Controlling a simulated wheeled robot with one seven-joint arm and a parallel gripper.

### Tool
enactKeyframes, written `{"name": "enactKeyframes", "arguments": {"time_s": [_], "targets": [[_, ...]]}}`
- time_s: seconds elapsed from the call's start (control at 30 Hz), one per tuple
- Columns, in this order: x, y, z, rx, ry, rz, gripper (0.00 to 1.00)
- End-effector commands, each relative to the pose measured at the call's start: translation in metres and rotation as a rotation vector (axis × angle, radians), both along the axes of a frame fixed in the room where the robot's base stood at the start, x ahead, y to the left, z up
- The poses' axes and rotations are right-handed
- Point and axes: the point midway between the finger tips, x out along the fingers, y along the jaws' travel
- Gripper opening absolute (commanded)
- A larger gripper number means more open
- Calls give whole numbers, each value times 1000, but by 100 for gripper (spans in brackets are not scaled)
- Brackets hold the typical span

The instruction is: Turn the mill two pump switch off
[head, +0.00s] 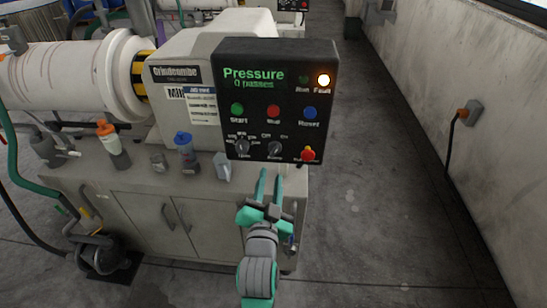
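The black control panel (255,90) stands on the mill's cabinet, its face toward me. The pump switch (275,149) is a small dark rotary knob in its bottom row, with "Off" at upper left and "On" at upper right.
A speed knob (242,146) and a red emergency button (308,154) flank the pump switch. Bottles, including a blue-capped one (186,151), stand on the cabinet's top (75,178). Floor to the right is clear.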

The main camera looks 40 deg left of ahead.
Motion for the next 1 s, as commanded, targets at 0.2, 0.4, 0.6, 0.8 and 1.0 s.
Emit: {"name": "enactKeyframes", "arguments": {"time_s": [0.2, 0.4, 0.6, 0.8, 1.0], "targets": [[32, 20, 1, 1, -1, -1, 28], [60, 36, 1, 1, -2, -2, 28], [76, 46, 0, 0, -1, -1, 28], [81, 49, 0, 0, 0, 0, 28], [80, 49, 0, 0, -1, -1, 23]]}}
